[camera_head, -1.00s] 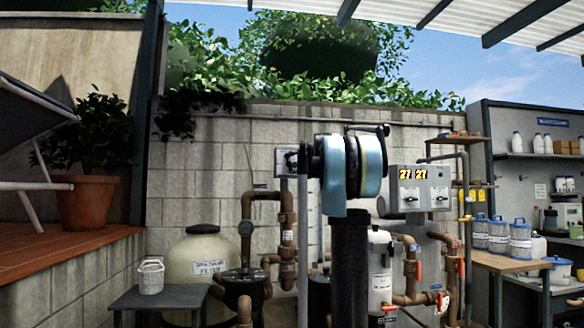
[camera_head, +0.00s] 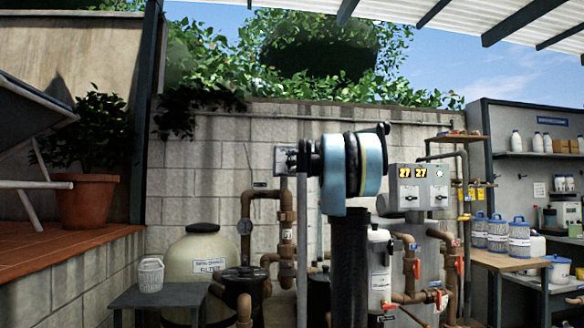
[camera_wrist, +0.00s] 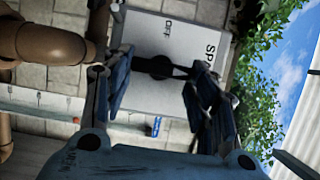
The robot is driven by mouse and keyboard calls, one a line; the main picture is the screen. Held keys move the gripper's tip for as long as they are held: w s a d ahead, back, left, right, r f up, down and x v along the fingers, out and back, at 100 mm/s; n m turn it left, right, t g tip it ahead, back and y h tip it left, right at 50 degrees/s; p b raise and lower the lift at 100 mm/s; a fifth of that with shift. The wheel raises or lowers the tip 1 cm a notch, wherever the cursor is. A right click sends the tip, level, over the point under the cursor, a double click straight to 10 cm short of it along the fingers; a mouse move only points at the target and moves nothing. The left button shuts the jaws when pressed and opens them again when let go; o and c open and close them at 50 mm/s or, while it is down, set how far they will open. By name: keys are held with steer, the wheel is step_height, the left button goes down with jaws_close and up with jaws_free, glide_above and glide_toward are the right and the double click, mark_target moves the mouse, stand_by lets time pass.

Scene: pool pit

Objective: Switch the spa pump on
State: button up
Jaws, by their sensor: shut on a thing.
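The spa pump switch is a light grey plate (camera_wrist: 185,45) on a post in front of the block wall. The plate (camera_head: 279,163) also shows at the centre left of the head view. In the wrist view it bears "OFF" and letters starting "SP", the rest cut off or covered. A black rotary handle (camera_wrist: 154,67) sits on it. My gripper (camera_wrist: 160,82) has its two blue-black fingers on either side of the handle, shut on it. In the head view my gripper (camera_head: 297,160) is at the plate, its fingers hard to make out.
Brown pipes (camera_head: 286,225) and a filter tank (camera_head: 207,252) stand close by. A control box (camera_head: 420,187) showing "27 27" is to the right. A dark table (camera_head: 180,296) with a white basket (camera_head: 150,275) stands at lower left.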

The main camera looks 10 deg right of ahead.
steer(key=o, duration=1.1)
steer(key=shift+d+f, duration=0.1)
steer(key=shift+f, duration=0.1)
steer(key=shift+c, duration=0.2)
steer(key=shift+r, duration=0.1)
steer(key=v, duration=1.1)
steer(key=shift+s, duration=0.4)
steer(key=shift+d, duration=0.1)
steer(key=s+a+f+n+g, duration=0.3)
steer(key=s+a+f, duration=0.3)
steer(key=f, duration=0.4)
steer(key=s+a+f+n+g, duration=0.3)
steer(key=s+f, duration=0.5)
steer(key=f, duration=0.3)
steer(key=s+a+f+n+g, duration=0.3)
steer(key=s+a+f, duration=0.3)
steer(key=f, duration=0.4)
steer(key=s+d+f+n+g+h, duration=0.2)
steer(key=s+d+f+h, duration=0.1)
steer(key=s+f, duration=0.9)
steer(key=s+d+f+n+g+h, duration=0.2)
steer(key=s+d+f, duration=0.4)
steer(key=s+f, duration=0.7)
step_height(320, 180, down, 6)
steer(key=shift+s+f+n+g+h, duration=0.35)
steer(key=shift+g+h, duration=0.35)
steer(key=shift+h, duration=0.3)
